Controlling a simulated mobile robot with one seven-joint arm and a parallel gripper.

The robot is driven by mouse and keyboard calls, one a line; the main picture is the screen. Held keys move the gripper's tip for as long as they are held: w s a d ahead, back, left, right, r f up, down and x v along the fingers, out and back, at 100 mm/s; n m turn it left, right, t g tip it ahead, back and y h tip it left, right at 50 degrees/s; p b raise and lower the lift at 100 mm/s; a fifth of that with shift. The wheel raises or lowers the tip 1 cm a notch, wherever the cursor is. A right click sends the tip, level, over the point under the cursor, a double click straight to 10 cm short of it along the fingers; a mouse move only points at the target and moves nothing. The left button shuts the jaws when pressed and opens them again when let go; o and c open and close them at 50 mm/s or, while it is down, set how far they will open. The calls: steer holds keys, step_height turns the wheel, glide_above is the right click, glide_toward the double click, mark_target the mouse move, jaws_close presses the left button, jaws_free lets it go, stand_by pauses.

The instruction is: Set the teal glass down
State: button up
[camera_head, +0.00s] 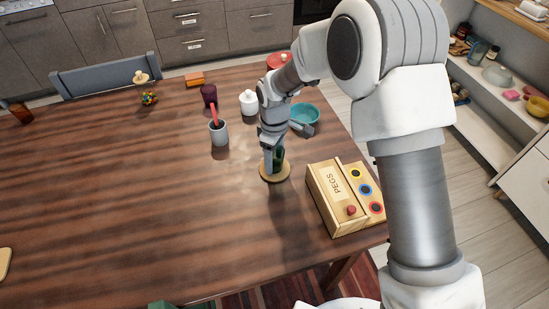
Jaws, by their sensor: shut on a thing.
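My gripper (273,157) points down at the right part of the wooden table (130,190). It is shut on the teal glass (279,155), which shows as a small dark green shape beside the fingers. Much of the glass is hidden by the gripper. The glass is over a round tan coaster (268,176). I cannot tell whether its base touches the coaster.
A wooden PEGS box (333,187) stands just right of the coaster. A grey cup (219,136) with a red utensil, a white jar (249,103), a dark purple glass (209,95) and a teal bowl (304,114) stand behind. The table's left is mostly clear.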

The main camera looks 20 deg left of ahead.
steer(key=shift+f, duration=0.15)
steer(key=o, duration=1.4)
steer(key=shift+o, duration=0.2)
step_height(320, 180, up, 12)
steer(key=p, duration=0.1)
steer(key=shift+r+p, duration=0.25)
steer(key=shift+p, duration=0.15)
